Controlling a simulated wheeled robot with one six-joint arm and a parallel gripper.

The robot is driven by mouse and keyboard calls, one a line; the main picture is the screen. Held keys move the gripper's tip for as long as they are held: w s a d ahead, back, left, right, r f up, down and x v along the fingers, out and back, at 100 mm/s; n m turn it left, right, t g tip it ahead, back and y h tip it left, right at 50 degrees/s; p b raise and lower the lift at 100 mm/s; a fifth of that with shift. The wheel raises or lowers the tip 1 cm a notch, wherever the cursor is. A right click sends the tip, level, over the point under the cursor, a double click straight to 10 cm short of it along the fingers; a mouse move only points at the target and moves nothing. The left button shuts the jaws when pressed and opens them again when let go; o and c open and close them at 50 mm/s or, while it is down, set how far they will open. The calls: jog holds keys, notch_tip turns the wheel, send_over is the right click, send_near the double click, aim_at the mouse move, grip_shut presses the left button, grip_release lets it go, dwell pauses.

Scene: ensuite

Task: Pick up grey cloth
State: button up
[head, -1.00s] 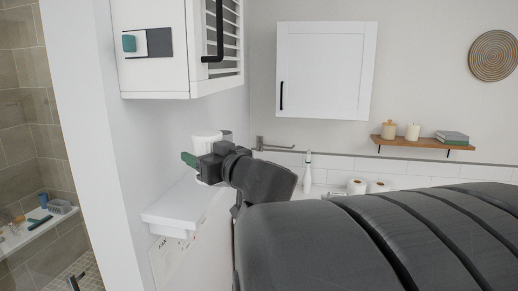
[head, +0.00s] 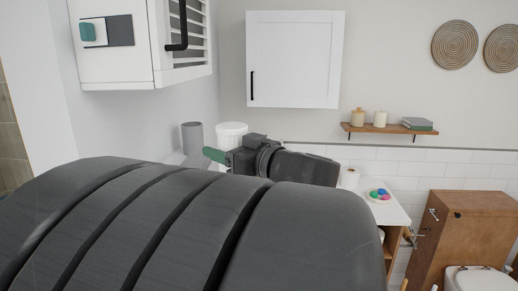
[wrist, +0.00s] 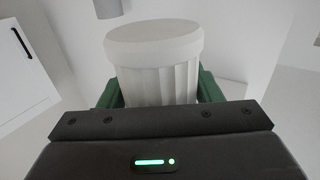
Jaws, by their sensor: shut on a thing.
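My gripper (head: 213,156) is shut on a white ribbed container with a lid (wrist: 153,70). Its green fingers are on both sides of the container in the wrist view. The container also shows behind the gripper in the head view (head: 232,131), and it looks upright. I cannot make out a grey cloth for certain. A flat dark grey square (head: 120,31) beside a teal piece is on the white cabinet at the upper left. A small grey and green stack (head: 418,124) lies on the wall shelf; I cannot tell if it is cloth.
A grey cylinder (head: 192,138) stands left of the container. A white wall cabinet (head: 293,60) and a wooden shelf (head: 388,130) with two jars are on the back wall. A wooden cabinet (head: 465,235) and a toilet (head: 478,279) are at the right. My arm blocks the lower left.

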jog(key=shift+w+d+f, duration=0.2)
jog(key=shift+w+d, duration=0.1)
jog(key=shift+w, duration=0.15)
jog(key=w+d+f+m+t+h, duration=0.2)
jog(key=w+f, duration=0.6)
jog(key=f, duration=0.1)
jog(key=w+d+f+m+t+h, duration=0.2)
jog(key=w+f, duration=0.6)
jog(key=f, duration=0.2)
jog(key=d+f+m+t+h, duration=0.1)
jog(key=f+m+h, duration=0.1)
jog(key=f, duration=0.7)
jog(key=s+d+f+m+t+h, duration=0.1)
jog(key=f+h, duration=0.3)
jog(key=f, duration=0.5)
jog(key=s+d+f+m+t+h+b, duration=0.1)
jog(key=f+m+h, duration=0.2)
jog(key=f, duration=0.7)
jog(key=shift+d+h, duration=0.35)
jog(key=shift+h, duration=0.25)
